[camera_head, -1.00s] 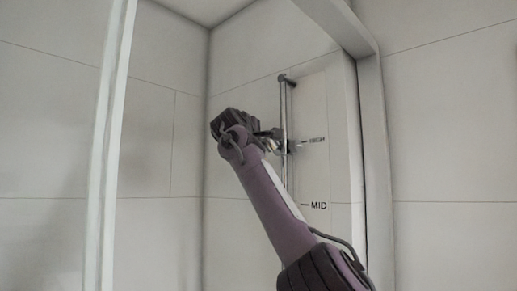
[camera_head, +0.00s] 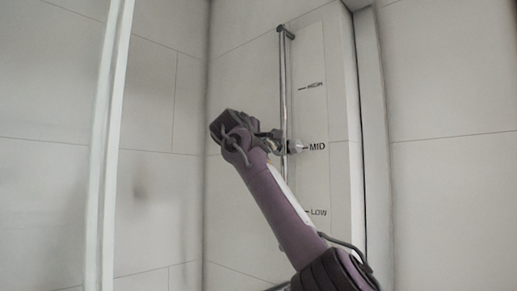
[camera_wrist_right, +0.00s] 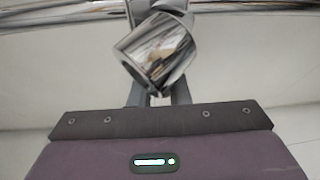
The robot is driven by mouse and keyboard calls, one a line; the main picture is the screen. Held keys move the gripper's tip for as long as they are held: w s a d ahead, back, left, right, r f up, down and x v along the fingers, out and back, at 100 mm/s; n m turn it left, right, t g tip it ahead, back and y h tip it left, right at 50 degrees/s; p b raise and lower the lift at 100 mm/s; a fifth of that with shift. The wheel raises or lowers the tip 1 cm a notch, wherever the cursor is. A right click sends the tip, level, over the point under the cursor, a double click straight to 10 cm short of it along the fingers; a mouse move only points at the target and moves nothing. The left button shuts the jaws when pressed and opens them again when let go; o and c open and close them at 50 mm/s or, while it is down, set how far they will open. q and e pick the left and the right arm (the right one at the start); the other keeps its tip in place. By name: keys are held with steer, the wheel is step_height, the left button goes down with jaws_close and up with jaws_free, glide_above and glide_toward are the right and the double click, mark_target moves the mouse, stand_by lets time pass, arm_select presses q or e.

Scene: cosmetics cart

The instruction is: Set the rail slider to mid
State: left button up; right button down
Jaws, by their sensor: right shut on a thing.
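A chrome vertical rail (camera_head: 283,95) stands by the shower wall, with marks HIGH (camera_head: 314,88), MID (camera_head: 317,147) and LOW (camera_head: 318,212) beside it. The slider (camera_head: 294,147) on the rail is level with the MID mark. My right gripper (camera_head: 276,142) reaches it from the left, and its jaws are partly hidden by my wrist. In the right wrist view the gripper (camera_wrist_right: 158,92) is shut on the shiny slider knob (camera_wrist_right: 157,52), with the rail (camera_wrist_right: 60,12) running across the top. My left gripper is out of view.
A pale upright frame post (camera_head: 108,150) stands at the left, and another frame edge (camera_head: 372,130) is right of the rail. Tiled walls (camera_head: 160,100) enclose the space. The area left of my right wrist is clear.

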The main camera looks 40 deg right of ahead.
steer(key=c, duration=1.4)
jaws_free()
steer(key=shift+o, duration=0.2)
steer(key=b+v, duration=0.3)
steer(key=v, duration=0.4)
steer(key=shift+s+a+b, duration=0.15)
steer(key=shift+a+b, duration=0.1)
steer(key=shift+b, duration=0.1)
steer(key=shift+a, duration=0.1)
